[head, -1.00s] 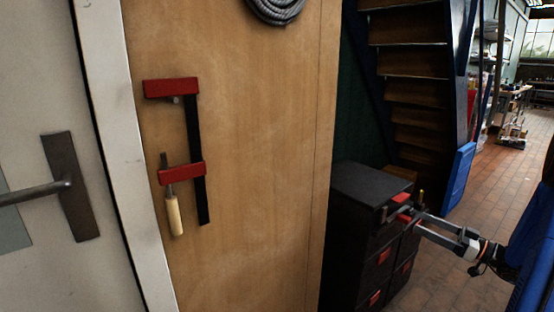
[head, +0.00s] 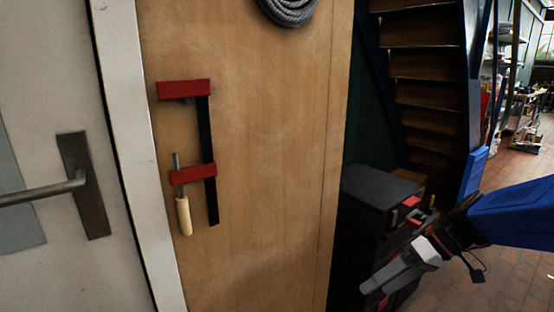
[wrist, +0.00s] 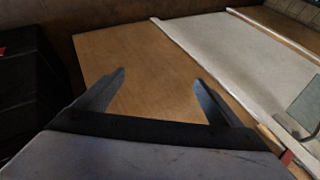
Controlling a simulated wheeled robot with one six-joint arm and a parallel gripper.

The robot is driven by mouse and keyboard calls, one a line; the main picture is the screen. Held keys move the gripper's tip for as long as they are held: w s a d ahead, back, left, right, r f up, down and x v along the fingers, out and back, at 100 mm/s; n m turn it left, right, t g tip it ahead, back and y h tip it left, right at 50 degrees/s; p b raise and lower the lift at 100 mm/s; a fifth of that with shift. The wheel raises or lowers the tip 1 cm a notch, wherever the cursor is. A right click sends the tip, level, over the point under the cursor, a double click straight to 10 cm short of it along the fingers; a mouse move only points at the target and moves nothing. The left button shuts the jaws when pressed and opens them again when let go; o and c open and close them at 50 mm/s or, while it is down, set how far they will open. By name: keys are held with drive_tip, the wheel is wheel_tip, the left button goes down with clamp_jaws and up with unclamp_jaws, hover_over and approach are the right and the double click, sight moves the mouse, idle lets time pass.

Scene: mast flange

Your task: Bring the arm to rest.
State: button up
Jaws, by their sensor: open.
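My gripper (head: 372,290) is at the lower right of the head view, in front of the dark cabinet, pointing down and to the left. In the wrist view my gripper (wrist: 160,85) shows two fingers spread apart with nothing between them. Beyond them is the wooden panel (wrist: 140,60). The gripper appears empty and I see it touching nothing.
A black cabinet with red labels (head: 375,190) stands behind my gripper. A red bar clamp (head: 185,88) hangs on the wooden panel (head: 270,150), below a coiled grey cable (head: 288,10). A door with a handle (head: 85,185) is at left. Stairs (head: 425,90) rise behind; brick floor lies at right.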

drive_tip(key=s+d+m+t+h, duration=0.2)
drive_tip(key=s+h, duration=0.2)
drive_tip(key=s, duration=0.1)
drive_tip(key=s+d+r+m+t+h, duration=0.1)
drive_tip(key=s+m+t+h, duration=0.1)
drive_tip(key=s, duration=0.4)
drive_tip(key=shift+d+r+m+h, duration=0.25)
drive_tip(key=shift+d+m+h, duration=0.2)
drive_tip(key=shift+h, duration=0.65)
